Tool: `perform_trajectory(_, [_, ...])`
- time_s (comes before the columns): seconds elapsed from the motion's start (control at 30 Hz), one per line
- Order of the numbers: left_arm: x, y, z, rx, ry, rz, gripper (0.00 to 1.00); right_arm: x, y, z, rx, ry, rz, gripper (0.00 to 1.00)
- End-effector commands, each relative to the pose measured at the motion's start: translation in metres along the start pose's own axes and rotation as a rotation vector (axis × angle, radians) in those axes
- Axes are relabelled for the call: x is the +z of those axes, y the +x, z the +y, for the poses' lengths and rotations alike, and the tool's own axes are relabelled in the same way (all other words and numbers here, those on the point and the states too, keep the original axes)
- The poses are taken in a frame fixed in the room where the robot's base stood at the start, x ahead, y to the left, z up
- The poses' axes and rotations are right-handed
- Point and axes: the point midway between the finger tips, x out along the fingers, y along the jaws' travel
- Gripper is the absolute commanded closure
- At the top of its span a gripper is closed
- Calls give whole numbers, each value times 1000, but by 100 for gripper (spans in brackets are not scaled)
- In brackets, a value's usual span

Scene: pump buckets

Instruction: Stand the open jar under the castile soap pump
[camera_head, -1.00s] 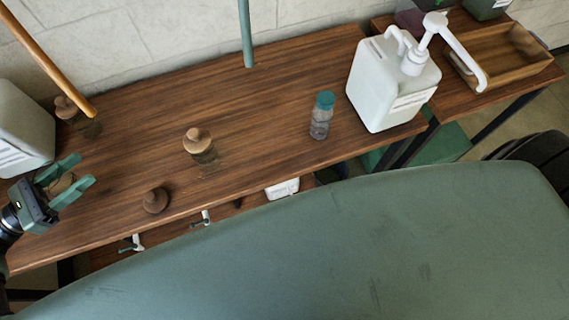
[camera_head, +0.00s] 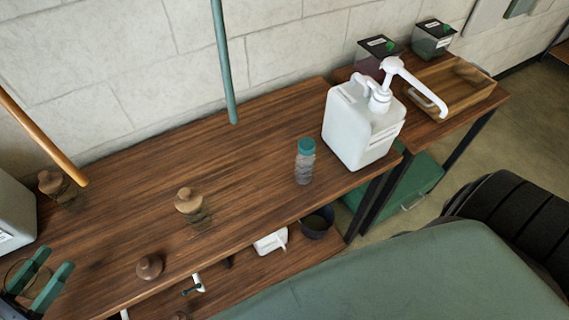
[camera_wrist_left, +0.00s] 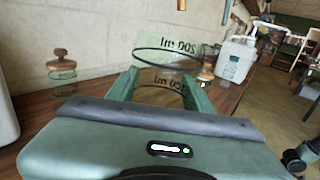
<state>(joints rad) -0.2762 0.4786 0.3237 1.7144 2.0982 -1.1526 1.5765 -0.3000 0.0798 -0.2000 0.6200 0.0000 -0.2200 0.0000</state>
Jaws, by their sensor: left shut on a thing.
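My left gripper (camera_head: 54,260) is at the lower left of the head view, above the near left part of the wooden table (camera_head: 130,220). Another white container (camera_head: 14,215) is cut off at the left edge. My right gripper is out of view.
A round wooden lid (camera_head: 149,267) lies near the front edge. Wooden-lidded jars (camera_head: 191,206) (camera_head: 62,187) and a teal-capped bottle (camera_head: 304,162) stand on the table.

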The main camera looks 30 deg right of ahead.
Motion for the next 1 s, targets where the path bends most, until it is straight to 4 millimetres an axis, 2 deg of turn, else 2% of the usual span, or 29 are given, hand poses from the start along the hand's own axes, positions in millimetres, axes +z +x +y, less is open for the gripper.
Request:
perform_trajectory(0.4, [30,18,-63,542,-10,-4,100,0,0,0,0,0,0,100])
perform_trajectory(0.63, [41,23,-81,737,-7,-6,100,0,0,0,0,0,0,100])
perform_trajectory(1.0, [50,30,-102,929,-8,-3,100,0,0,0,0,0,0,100])
